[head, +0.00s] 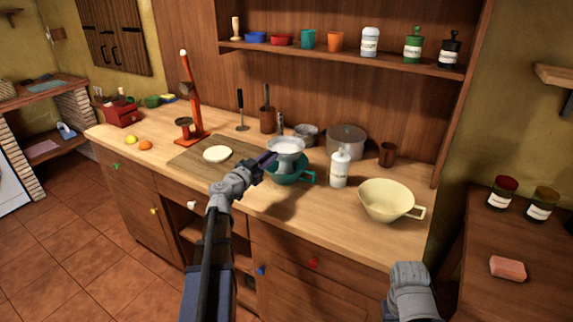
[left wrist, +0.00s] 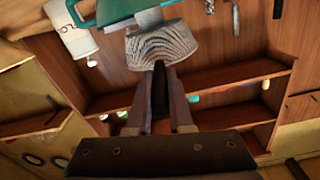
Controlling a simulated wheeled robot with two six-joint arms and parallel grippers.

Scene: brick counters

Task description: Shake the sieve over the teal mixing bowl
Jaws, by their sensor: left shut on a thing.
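The sieve (head: 286,146) is a pale, silvery mesh cup, held upright above the teal mixing bowl (head: 292,175). In the left wrist view the sieve (left wrist: 162,43) shows its ribbed mesh side, with the bowl (left wrist: 108,10) partly cut off at the top edge. My left gripper (head: 268,160) is shut on the sieve's handle; its fingers (left wrist: 160,95) close around a dark handle. The contents of the sieve and bowl cannot be made out clearly. Only a grey part of my right arm shows at the lower right; its fingers are not seen.
A white bottle (head: 340,168) and a cream bowl (head: 388,200) stand right of the teal bowl. A grey pot (head: 346,141) and a brown cup (head: 387,154) are behind. A pale round piece (head: 217,154) lies on a board to the left. An orange stand (head: 193,100) rises farther left.

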